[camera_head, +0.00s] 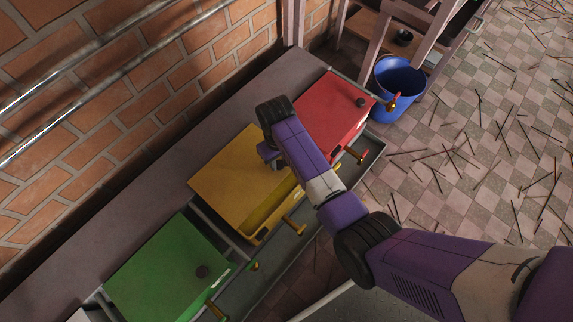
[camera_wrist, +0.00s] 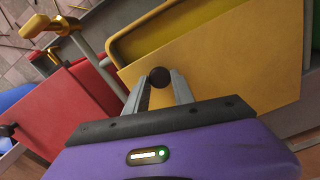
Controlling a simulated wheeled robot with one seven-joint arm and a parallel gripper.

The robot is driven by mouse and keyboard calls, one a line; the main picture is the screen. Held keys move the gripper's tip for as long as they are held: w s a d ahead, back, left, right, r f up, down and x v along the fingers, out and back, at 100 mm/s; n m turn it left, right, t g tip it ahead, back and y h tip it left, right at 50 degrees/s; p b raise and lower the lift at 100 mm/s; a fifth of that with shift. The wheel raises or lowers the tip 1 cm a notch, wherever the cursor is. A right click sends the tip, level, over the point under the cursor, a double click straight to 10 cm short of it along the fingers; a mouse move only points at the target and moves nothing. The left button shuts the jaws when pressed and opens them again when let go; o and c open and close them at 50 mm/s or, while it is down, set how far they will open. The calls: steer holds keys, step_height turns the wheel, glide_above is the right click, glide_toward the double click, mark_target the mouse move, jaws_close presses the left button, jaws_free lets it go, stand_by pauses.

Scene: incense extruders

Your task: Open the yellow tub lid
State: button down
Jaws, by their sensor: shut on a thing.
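The yellow tub (camera_head: 266,222) stands in the middle of a row of tubs. Its flat yellow lid (camera_head: 228,172) appears tilted up at the front edge, with the tub's inner wall showing beneath. In the wrist view the lid (camera_wrist: 225,62) fills the middle right, and the tub's rim (camera_wrist: 150,22) shows beyond its edge. My gripper (camera_wrist: 160,88) is shut on the lid's dark round knob (camera_wrist: 160,76), one finger on each side. In the head view my gripper (camera_head: 276,165) is over the lid, and the arm hides the knob and the tub's right end.
A red-lidded tub (camera_head: 333,108) stands close on the right and a green-lidded tub (camera_head: 160,272) on the left, both closed. Brass taps (camera_head: 295,226) stick out in front. A brick wall (camera_head: 150,90) runs behind. A blue bucket (camera_head: 398,86) stands on the floor, among scattered sticks.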

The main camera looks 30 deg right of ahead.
steer(key=w+b, duration=0.1)
steer(key=w, duration=0.1)
steer(key=w+a+b, duration=0.1)
steer(key=w, duration=0.2)
steer(key=w+a+b, duration=0.1)
steer(key=w, duration=0.2)
steer(key=shift+a+f, duration=0.1)
steer(key=shift+a, duration=0.15)
steer(key=shift+w+a+b, duration=0.25)
steer(key=shift+w+b, duration=0.05)
steer(key=shift+w, duration=0.35)
steer(key=c, duration=1.1)
jaws_free()
steer(key=shift+o, duration=0.2)
step_height(320, 180, up, 8)
steer(key=p, duration=0.4)
